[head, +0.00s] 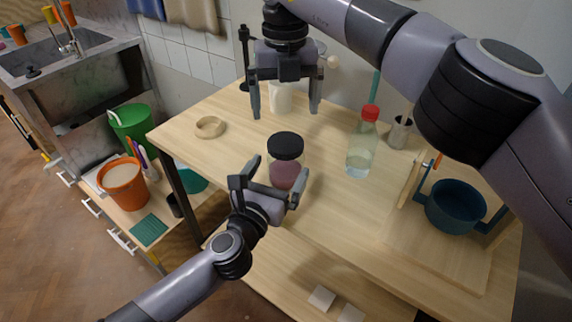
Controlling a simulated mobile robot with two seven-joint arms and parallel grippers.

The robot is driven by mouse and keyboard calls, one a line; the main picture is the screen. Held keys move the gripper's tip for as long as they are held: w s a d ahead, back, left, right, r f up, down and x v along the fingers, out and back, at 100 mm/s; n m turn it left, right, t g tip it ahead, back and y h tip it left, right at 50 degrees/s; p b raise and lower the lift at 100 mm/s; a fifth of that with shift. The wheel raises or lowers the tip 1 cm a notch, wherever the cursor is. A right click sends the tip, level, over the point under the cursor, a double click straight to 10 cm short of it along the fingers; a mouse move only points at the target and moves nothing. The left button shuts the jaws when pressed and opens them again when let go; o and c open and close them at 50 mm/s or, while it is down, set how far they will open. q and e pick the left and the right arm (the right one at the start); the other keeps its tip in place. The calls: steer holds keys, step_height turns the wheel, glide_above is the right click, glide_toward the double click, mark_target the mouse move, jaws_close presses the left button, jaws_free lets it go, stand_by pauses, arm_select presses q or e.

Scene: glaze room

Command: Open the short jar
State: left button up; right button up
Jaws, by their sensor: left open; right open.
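The short jar (285,172) stands upright on the wooden table, with a black lid (286,146) on it and pinkish contents. My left gripper (276,180) is open at the jar's near side, with its fingers on either side of the lower body in the picture; I cannot tell whether they touch it. My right gripper (286,113) is open and empty, pointing down beyond and above the lid, apart from it. A white cup-like object (281,97) shows between the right gripper's fingers, farther back.
A clear bottle with a red cap (361,150) stands right of the jar, with a metal cup (400,132) behind it. A blue pot (455,205) hangs in a wooden stand at right. A wooden ring (209,127) lies at left. Bare table (345,220) lies right of the jar.

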mark_target(286, 142)
arm_select(q)
steer(key=shift+x, duration=1.4)
jaws_close()
arm_select(e)
steer(key=m, duration=1)
steer(key=shift+w+m, duration=0.1)
steer(key=shift+m, duration=0.2)
steer(key=m, duration=1.1)
steer(key=shift+f+m, duration=0.35)
steer(key=shift+m, duration=0.15)
step_height(286, 142, down, 7)
steer(key=shift+f, duration=0.2)
